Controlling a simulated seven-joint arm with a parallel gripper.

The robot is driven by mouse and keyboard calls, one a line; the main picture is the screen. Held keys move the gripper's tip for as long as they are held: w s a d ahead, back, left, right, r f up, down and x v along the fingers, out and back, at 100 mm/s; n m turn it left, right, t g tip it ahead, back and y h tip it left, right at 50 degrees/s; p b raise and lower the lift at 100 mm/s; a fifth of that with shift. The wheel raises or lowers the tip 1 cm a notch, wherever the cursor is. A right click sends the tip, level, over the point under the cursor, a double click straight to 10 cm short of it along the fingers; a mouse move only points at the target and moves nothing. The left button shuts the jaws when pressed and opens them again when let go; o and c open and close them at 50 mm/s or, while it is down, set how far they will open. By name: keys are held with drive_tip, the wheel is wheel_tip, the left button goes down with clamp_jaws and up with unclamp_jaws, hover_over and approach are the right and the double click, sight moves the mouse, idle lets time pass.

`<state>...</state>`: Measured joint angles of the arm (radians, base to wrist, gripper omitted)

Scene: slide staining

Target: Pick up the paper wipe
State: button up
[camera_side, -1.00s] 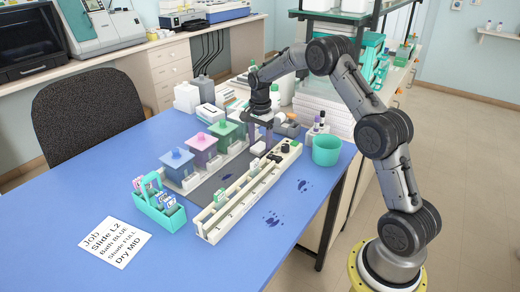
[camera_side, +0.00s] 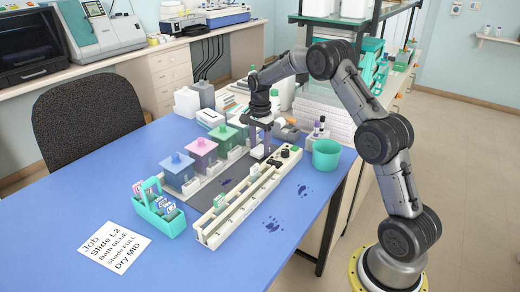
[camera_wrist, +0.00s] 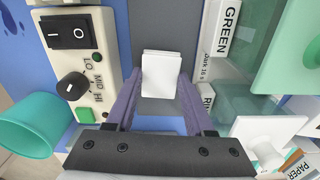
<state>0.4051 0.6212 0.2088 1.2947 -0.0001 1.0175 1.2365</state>
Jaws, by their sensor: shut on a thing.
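The paper wipe (camera_wrist: 161,76) is a small white folded pad, seen between my fingertips in the wrist view. In the side view it is a small pale patch (camera_side: 258,153) under my gripper, by the far end of the cream strip. My gripper (camera_side: 260,143) points straight down there. In the wrist view my purple fingers (camera_wrist: 160,88) reach in from both sides and are shut on the wipe. I cannot tell whether the wipe touches the surface below.
A cream unit with a switch and dial (camera_wrist: 71,86) is close on one side, with a teal cup (camera_side: 327,154) nearby. Lidded staining tanks (camera_side: 202,150) and a GREEN label (camera_wrist: 229,28) are close on the other side. A teal slide rack (camera_side: 158,212) and job card (camera_side: 114,246) lie farther off.

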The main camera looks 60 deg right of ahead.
wheel_tip(320, 180, up, 3)
drive_tip(key=shift+f, duration=0.2)
drive_tip(key=s+a+r, duration=0.2)
drive_tip(key=s+r, duration=0.2)
drive_tip(key=s, duration=0.2)
drive_tip(key=s+a+r, duration=0.3)
drive_tip(key=s+r, duration=0.2)
drive_tip(key=s, duration=0.2)
drive_tip(key=shift+a+r, duration=0.25)
drive_tip(key=shift+r, duration=0.05)
